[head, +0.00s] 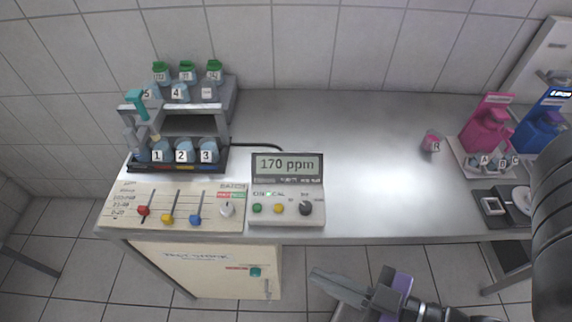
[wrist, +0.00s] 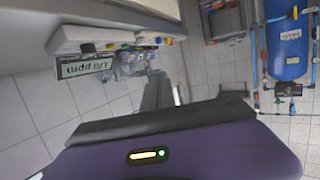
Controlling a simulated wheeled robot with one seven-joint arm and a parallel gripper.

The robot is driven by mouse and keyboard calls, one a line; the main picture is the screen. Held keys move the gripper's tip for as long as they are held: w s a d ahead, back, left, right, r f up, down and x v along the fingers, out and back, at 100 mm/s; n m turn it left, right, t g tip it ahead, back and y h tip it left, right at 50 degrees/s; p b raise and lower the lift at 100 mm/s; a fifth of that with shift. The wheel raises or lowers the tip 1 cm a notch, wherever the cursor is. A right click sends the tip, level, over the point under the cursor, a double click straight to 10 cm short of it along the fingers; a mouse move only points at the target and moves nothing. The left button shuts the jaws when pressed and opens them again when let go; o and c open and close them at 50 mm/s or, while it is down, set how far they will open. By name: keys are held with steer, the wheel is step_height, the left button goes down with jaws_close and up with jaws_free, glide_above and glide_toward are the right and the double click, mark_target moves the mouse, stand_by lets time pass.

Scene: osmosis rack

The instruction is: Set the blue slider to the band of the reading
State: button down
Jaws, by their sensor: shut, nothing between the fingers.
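The blue slider (head: 196,221) sits low on its slot on the cream panel (head: 122,222), right of the yellow slider (head: 167,218) and the red slider (head: 143,210). Band labels are printed at the panel's left; they are too small to read surely. The meter (head: 287,165) reads 170 ppm; its display also shows upside down in the wrist view (wrist: 90,67). My gripper (head: 318,275) is shut and empty, in front of and below the counter edge, right of the lower cabinet. It is apart from the slider.
A rack with numbered bottles (head: 183,152) stands behind the panel. Pink and blue dispensers (head: 487,125) stand at the right. The counter's middle (head: 380,170) is clear.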

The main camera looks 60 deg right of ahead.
stand_by(0.3)
steer(key=c, duration=1.4)
jaws_free()
steer(key=shift+o, duration=0.2)
steer(key=shift+a, duration=0.1)
